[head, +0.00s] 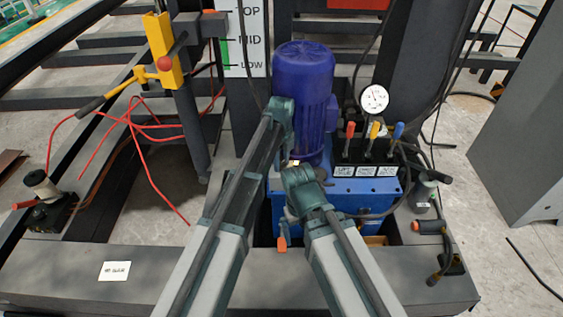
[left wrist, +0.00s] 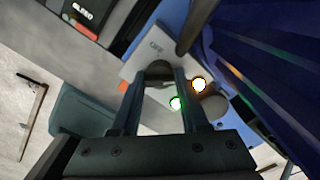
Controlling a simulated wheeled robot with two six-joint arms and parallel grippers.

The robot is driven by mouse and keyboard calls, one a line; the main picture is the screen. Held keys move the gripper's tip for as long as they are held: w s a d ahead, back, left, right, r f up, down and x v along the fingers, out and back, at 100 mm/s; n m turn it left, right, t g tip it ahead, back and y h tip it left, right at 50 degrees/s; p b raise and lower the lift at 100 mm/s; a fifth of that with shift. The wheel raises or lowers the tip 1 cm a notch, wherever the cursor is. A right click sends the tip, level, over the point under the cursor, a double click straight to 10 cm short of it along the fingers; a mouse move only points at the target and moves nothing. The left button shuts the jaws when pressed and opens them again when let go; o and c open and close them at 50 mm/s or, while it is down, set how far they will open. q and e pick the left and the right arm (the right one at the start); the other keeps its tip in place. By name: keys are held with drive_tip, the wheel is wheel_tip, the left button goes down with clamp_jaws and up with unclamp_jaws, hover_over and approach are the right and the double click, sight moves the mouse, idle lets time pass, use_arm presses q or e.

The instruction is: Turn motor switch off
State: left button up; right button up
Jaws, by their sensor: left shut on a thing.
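The motor switch is a dark round knob (left wrist: 158,69) on a light grey plate (left wrist: 135,68) marked OFF, in the left wrist view. My left gripper (left wrist: 160,78) is shut on this knob, one finger on each side. A green lamp (left wrist: 176,104) and a bright orange-white lamp (left wrist: 199,84) are lit beside the fingers. In the head view my left gripper (head: 284,148) reaches down beside the tall blue motor (head: 303,80), and my arm hides most of the switch. My right arm ends just right of it; its jaws are hidden.
The blue pump unit (head: 364,187) carries three levers with red, yellow and blue grips and a pressure gauge (head: 374,98). A yellow bracket (head: 162,50) with a handle stands left. Red cables (head: 140,130) hang there. A grey cabinet (head: 520,130) stands at right.

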use_arm(q)
clamp_jaws()
drive_tip(key=shift+n, duration=0.3)
drive_tip(key=n, duration=0.3)
drive_tip(key=shift+n, duration=0.4)
drive_tip(key=n, duration=0.4)
drive_tip(key=shift+n, duration=0.3)
drive_tip(key=n, duration=0.4)
drive_tip(key=shift+n, duration=2.4)
